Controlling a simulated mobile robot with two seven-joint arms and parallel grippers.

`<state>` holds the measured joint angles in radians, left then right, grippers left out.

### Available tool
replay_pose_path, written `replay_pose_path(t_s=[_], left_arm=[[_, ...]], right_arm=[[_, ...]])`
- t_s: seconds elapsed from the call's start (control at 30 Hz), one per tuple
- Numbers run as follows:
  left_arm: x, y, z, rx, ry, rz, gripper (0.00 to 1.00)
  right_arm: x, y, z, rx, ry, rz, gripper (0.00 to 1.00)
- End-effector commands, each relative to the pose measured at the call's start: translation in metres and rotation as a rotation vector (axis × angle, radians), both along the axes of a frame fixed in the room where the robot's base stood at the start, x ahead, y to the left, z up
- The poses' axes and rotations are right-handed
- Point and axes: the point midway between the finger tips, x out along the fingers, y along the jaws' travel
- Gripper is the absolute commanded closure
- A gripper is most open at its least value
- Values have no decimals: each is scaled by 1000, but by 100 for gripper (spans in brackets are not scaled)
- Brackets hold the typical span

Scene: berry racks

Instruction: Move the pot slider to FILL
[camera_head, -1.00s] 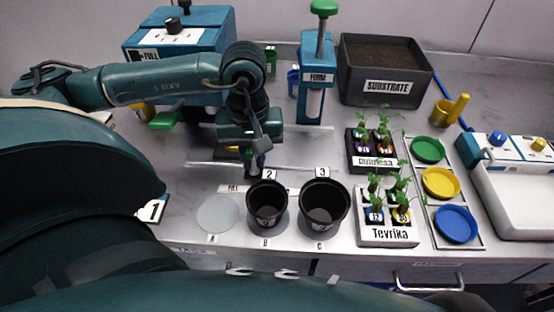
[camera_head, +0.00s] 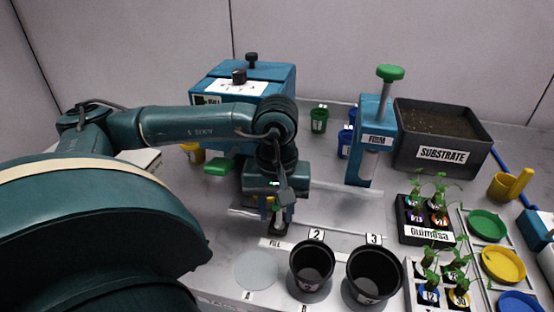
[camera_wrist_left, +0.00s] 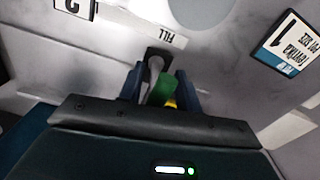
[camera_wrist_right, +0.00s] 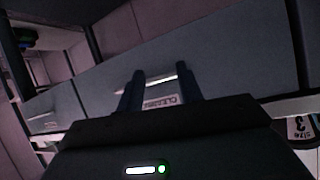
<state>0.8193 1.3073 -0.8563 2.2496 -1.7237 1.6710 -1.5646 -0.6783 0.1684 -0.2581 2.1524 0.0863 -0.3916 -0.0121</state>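My left gripper (camera_head: 277,222) points down at the metal rails behind the white FILL strip (camera_head: 275,243). In the left wrist view its fingers (camera_wrist_left: 161,75) are apart, with a green piece (camera_wrist_left: 161,90) and a small dark block (camera_wrist_left: 158,58) between them. These look like the pot slider and its handle, largely hidden; I cannot tell whether the fingers touch it. The FILL strip (camera_wrist_left: 145,25) lies just beyond the fingertips. My right gripper (camera_wrist_right: 160,80) is open and empty, facing a grey drawer front; it is not seen in the head view.
Black pots 2 (camera_head: 311,268) and 3 (camera_head: 374,277) stand in front of the rails, beside a pale disc (camera_head: 256,270). The FIRM press (camera_head: 372,150), the substrate bin (camera_head: 440,155) and a teal machine (camera_head: 255,85) stand behind. Seedling trays (camera_head: 425,233) are at the right.

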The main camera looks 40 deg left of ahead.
Motion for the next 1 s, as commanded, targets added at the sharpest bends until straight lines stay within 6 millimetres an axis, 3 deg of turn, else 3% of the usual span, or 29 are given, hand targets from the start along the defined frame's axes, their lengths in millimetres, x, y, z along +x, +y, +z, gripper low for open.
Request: replay_pose_path(t_s=[0.17, 0.27, 0.73, 1.0], left_arm=[[1, -1, 6, -2, -2, -2, 66], [1, -1, 19, -2, -5, -2, 66], [1, 0, 117, -1, -5, 0, 66], [0, 0, 132, 0, 0, 1, 66]], right_arm=[[0, 0, -2, -3, 3, 1, 64], [0, 0, -1, -4, 4, 2, 64], [-1, 0, 7, -18, 0, 11, 64], [-2, -1, 6, -35, 4, 18, 64]])
